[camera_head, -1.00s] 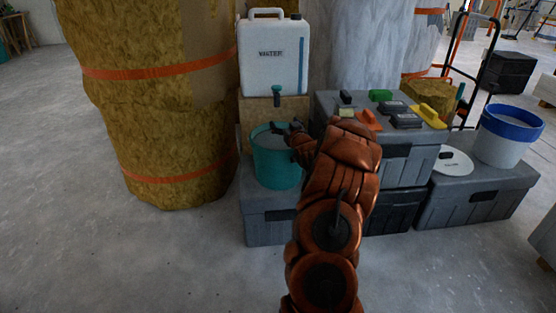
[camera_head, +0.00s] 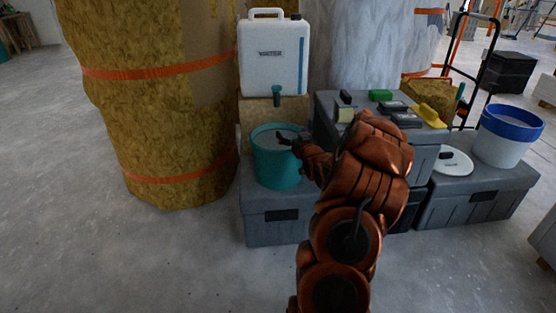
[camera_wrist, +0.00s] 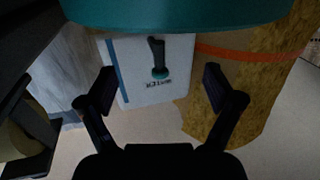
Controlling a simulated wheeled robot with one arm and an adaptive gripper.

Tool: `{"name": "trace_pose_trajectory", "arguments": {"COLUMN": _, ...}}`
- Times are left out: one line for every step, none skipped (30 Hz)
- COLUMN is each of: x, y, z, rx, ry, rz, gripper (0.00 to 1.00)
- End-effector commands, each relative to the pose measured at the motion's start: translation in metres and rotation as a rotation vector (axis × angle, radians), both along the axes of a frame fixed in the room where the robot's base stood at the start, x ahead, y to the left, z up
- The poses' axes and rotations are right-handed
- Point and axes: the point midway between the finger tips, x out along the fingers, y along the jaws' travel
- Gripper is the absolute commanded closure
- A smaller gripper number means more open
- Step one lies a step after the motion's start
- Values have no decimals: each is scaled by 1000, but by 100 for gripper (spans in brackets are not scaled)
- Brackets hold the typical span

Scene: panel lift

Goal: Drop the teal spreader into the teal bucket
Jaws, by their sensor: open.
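The teal bucket (camera_head: 277,167) stands upright on a grey case, below the white water container. Its interior looks greyish and is partly hidden by my gripper. My gripper (camera_head: 285,140) is open at the bucket's right rim, with its fingers over the mouth. In the wrist view my gripper (camera_wrist: 166,95) shows its two fingers spread with nothing between them. The teal bucket (camera_wrist: 185,15) crosses the top of that view.
Grey cases (camera_head: 275,228) sit below and to the right. A green block (camera_head: 380,95), dark tools and a yellow float (camera_head: 428,115) lie on the upper case. A blue-rimmed bucket (camera_head: 505,145) stands farther right.

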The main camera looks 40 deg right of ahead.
Motion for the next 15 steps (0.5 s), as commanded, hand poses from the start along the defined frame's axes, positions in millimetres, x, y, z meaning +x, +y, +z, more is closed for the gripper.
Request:
{"name": "trace_pose_trajectory", "arguments": {"x": -8, "y": 2, "z": 0, "rx": 3, "ry": 1, "rz": -2, "gripper": 9}}
{"name": "trace_pose_trajectory", "arguments": {"x": -11, "y": 4, "z": 1, "rx": 2, "ry": 0, "rz": -1, "gripper": 9}}
{"name": "trace_pose_trajectory", "arguments": {"x": -16, "y": 5, "z": 1, "rx": 0, "ry": 0, "rz": -2, "gripper": 9}}
{"name": "trace_pose_trajectory", "arguments": {"x": -19, "y": 7, "z": 2, "rx": -1, "ry": -1, "rz": -2, "gripper": 9}}
{"name": "trace_pose_trajectory", "arguments": {"x": -23, "y": 8, "z": 2, "rx": -1, "ry": -1, "rz": -1, "gripper": 9}}
{"name": "trace_pose_trajectory", "arguments": {"x": -27, "y": 11, "z": 1, "rx": -1, "ry": 0, "rz": 0, "gripper": 9}}
{"name": "trace_pose_trajectory", "arguments": {"x": -30, "y": 12, "z": 1, "rx": 0, "ry": 0, "rz": 0, "gripper": 9}}
{"name": "trace_pose_trajectory", "arguments": {"x": -32, "y": 13, "z": 1, "rx": 1, "ry": 0, "rz": 0, "gripper": 9}}
{"name": "trace_pose_trajectory", "arguments": {"x": -35, "y": 14, "z": 1, "rx": 1, "ry": -1, "rz": 0, "gripper": 9}}
{"name": "trace_pose_trajectory", "arguments": {"x": -37, "y": 15, "z": 1, "rx": 0, "ry": -1, "rz": 0, "gripper": 9}}
{"name": "trace_pose_trajectory", "arguments": {"x": -39, "y": 16, "z": 1, "rx": 0, "ry": -1, "rz": 0, "gripper": 9}}
{"name": "trace_pose_trajectory", "arguments": {"x": -41, "y": 16, "z": 1, "rx": -2, "ry": -1, "rz": -1, "gripper": 9}}
{"name": "trace_pose_trajectory", "arguments": {"x": -42, "y": 17, "z": 1, "rx": -1, "ry": -1, "rz": -1, "gripper": 9}}
{"name": "trace_pose_trajectory", "arguments": {"x": -43, "y": 17, "z": 1, "rx": -2, "ry": -1, "rz": -1, "gripper": 9}}
{"name": "trace_pose_trajectory", "arguments": {"x": -44, "y": 17, "z": 1, "rx": -2, "ry": -1, "rz": -1, "gripper": 9}}
